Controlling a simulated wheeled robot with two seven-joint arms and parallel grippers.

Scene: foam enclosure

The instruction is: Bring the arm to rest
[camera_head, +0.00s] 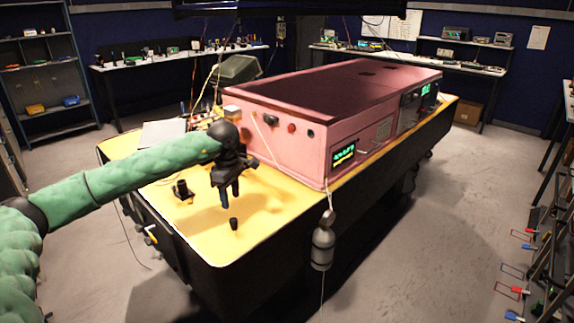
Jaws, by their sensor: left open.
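My left arm (130,168) reaches in from the left in a green sleeve. It stretches over the yellow top of the table (265,220). My left gripper (229,202) points down in front of the pink enclosure's near end. Its two dark fingers are apart, with nothing seen between them. A small black cylinder (233,224) stands on the yellow top just below the fingers, seemingly apart from them. My right gripper is not in view.
A pink enclosure (300,155) with lit displays fills most of the table. A small black object (182,191) sits left of the gripper. A grey cylinder (322,247) hangs at the table's front side.

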